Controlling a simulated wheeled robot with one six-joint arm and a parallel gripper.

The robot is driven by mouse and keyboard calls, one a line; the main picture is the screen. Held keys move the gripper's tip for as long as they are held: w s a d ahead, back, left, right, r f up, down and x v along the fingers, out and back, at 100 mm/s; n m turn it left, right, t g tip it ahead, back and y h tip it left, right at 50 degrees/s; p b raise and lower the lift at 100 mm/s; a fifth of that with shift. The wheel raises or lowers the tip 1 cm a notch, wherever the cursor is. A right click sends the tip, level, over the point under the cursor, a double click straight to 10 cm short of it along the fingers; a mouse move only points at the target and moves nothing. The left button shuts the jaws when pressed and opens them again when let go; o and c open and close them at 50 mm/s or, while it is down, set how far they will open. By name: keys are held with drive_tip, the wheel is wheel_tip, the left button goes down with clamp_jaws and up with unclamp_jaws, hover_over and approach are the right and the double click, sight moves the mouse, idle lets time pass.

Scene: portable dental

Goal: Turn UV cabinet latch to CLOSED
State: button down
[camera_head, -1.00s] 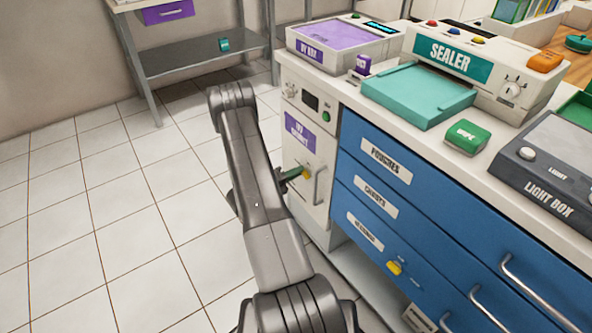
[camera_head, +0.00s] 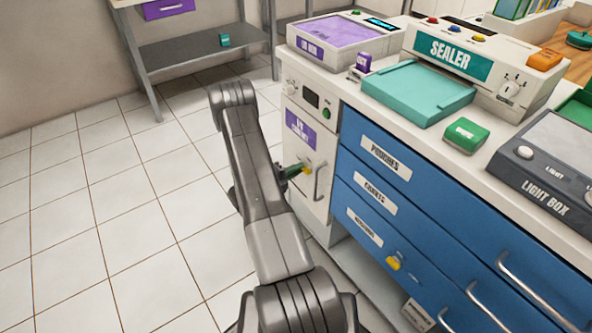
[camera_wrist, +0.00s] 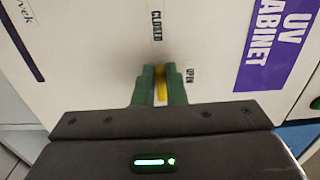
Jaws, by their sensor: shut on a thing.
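The UV cabinet (camera_head: 306,150) is a white door panel with a purple label, left of the blue drawers. Its small yellow latch (camera_head: 307,169) sits on the door beside the handle. In the wrist view the yellow latch (camera_wrist: 161,86) lies between my gripper's two green fingers (camera_wrist: 160,88), which are shut on it. The printed word CLOSED (camera_wrist: 157,26) is above the fingers in that view, and OPEN (camera_wrist: 190,75) is just right of them. The fingers hide part of the latch, so its exact angle is hard to tell. My gripper (camera_head: 297,171) also shows in the head view.
A vertical door handle (camera_head: 319,181) stands just right of the latch. Blue drawers (camera_head: 400,215) with metal handles are further right. The counter above holds a teal tray (camera_head: 418,95) and the sealer (camera_head: 470,65). Tiled floor (camera_head: 110,220) to the left is clear.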

drive_tip(key=c, duration=1.5)
unclamp_jaws()
drive_tip(key=p+v, duration=0.1)
drive_tip(key=v, duration=1.3)
drive_tip(key=shift+p, duration=0.35)
drive_tip(key=shift+w+d, duration=0.1)
drive_tip(key=shift+d, duration=0.05)
drive_tip(key=b+x, duration=0.1)
drive_tip(key=x, duration=1.2)
drive_tip(key=shift+w+d+b, duration=0.2)
drive_tip(key=shift+d+b, duration=0.05)
drive_tip(key=shift+b, duration=0.1)
drive_tip(key=shift+a, duration=0.1)
